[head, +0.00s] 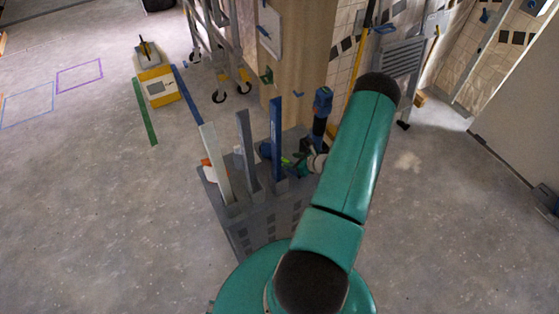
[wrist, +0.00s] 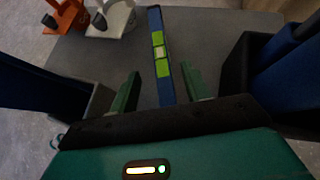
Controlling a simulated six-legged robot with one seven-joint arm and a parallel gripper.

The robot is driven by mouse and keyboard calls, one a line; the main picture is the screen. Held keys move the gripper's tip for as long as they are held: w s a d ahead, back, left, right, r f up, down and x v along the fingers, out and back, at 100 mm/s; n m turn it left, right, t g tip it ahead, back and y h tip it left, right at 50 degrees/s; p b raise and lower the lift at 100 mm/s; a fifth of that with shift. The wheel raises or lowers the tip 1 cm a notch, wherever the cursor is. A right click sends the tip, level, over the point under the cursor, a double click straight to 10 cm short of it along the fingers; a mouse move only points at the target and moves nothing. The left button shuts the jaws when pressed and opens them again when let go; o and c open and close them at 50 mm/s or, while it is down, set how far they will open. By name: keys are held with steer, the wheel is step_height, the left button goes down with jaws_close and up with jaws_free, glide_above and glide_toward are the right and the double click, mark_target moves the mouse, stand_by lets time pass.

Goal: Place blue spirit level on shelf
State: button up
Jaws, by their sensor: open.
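The blue spirit level (wrist: 161,88), a narrow blue bar with bright green and pale vial parts, shows in the wrist view. It runs lengthwise away from me over a grey top (wrist: 95,60). My gripper (wrist: 160,70) is open, with one green finger on each side of the level and a visible gap to both. I cannot tell which surface is the shelf.
A grey stand (head: 238,225) carries upright slats, one of them blue (head: 276,135). Dark blue uprights flank my gripper at left (wrist: 35,85) and right (wrist: 290,60). Orange (wrist: 68,15) and white (wrist: 112,18) items sit beyond. Open floor (head: 90,210) lies left.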

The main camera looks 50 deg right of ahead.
mark_target(283, 159)
steer(key=shift+x, duration=3.15)
steer(key=shift+w+d+r, duration=0.1)
steer(key=shift+r, duration=0.05)
jaws_close()
steer(key=shift+r, duration=0.1)
